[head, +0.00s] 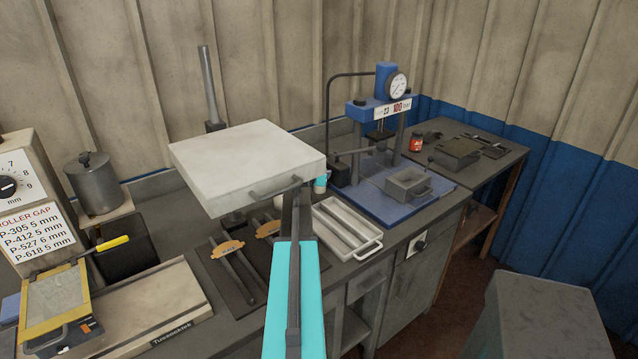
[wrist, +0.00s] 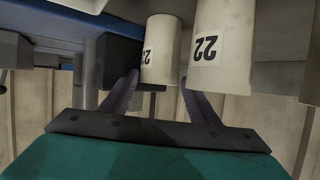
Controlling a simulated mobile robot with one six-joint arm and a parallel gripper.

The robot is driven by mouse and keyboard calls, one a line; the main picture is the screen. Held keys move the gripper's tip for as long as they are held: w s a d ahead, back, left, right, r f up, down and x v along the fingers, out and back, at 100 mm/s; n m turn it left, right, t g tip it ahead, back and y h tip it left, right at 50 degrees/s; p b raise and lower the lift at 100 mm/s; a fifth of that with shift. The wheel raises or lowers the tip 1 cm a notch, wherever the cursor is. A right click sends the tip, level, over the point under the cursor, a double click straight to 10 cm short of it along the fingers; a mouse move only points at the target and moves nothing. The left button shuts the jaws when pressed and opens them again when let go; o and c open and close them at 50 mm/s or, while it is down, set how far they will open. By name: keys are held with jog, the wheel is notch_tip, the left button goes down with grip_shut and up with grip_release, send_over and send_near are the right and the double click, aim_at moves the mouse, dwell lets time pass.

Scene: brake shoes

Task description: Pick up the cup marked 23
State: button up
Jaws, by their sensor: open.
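In the wrist view, which looks upside down, a pale cup (wrist: 161,45) appears between the fingers of my gripper (wrist: 158,78). Its label is turned partly away; a 2 seems to show, but I cannot read the whole number. A second pale cup (wrist: 222,47), marked 22, stands to its right, close to the right finger. My gripper is open, with its two dark fingers apart. I cannot tell whether they touch either cup. In the head view, my gripper and the cups' numbers cannot be made out clearly.
A pale box with a handle (head: 248,165) rises above the bench in the head view. A metal tray (head: 345,228) and a blue press (head: 385,135) stand to the right. In the wrist view, a pale shape (wrist: 311,60) shows at the right edge and a dark block (wrist: 118,62) at left.

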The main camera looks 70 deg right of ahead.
jog(key=shift+c, duration=0.3)
jog(key=c, duration=1.2)
jog(key=shift+r, duration=0.3)
jog(key=shift+s+a+r+b, duration=0.75)
jog(key=shift+s+a+b, duration=0.15)
jog(key=shift+s+a, duration=0.95)
jog(key=shift+s+a+r+b, duration=0.85)
jog(key=shift+s+a, duration=0.65)
jog(key=shift+a, duration=0.7)
jog(key=shift+s+a+r+b, duration=0.6)
jog(key=shift+s+a+b, duration=0.4)
jog(key=shift+s+a, duration=0.85)
jog(key=shift+a, duration=0.2)
